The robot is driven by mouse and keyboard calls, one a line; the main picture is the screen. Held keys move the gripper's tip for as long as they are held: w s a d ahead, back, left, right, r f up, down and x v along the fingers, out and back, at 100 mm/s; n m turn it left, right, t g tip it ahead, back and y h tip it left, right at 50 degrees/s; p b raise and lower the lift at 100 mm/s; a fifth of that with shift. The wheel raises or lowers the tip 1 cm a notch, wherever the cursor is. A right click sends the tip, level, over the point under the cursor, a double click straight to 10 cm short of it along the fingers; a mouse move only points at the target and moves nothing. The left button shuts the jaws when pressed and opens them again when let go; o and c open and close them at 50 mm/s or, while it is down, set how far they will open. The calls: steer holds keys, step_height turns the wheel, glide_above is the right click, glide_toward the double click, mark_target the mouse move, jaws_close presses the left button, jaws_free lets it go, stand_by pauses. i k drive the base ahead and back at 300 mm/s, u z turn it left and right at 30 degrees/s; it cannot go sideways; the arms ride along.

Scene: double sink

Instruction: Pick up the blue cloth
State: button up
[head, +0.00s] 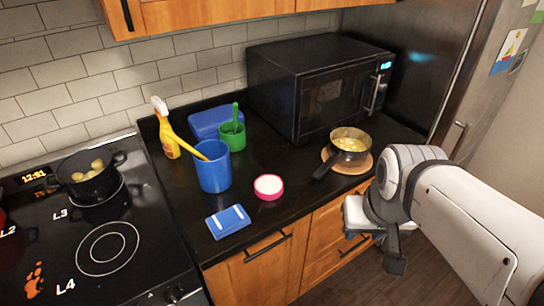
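The blue cloth (228,221) lies folded and flat on the black countertop near its front edge, left of centre in the head view. It has white stripes near its ends, and nothing covers it. My gripper (376,246) is at the right, in front of the counter's drawers and well to the right of the cloth. It is apart from the cloth and seen at an angle. The gap between its fingers does not show clearly.
A blue container (213,170) with a yellow-handled utensil stands behind the cloth. A pink-rimmed round item (268,186) lies to its right. A pan (348,146), microwave (322,88), spray bottle (165,135), green cup (232,137) and blue box (212,121) stand farther back. The stove (107,245) is left.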

mark_target(222, 224)
steer(key=z, duration=0.35)
steer(key=k, duration=1.1)
steer(key=u, duration=0.9)
steer(key=i, duration=1)
steer(key=u, duration=0.05)
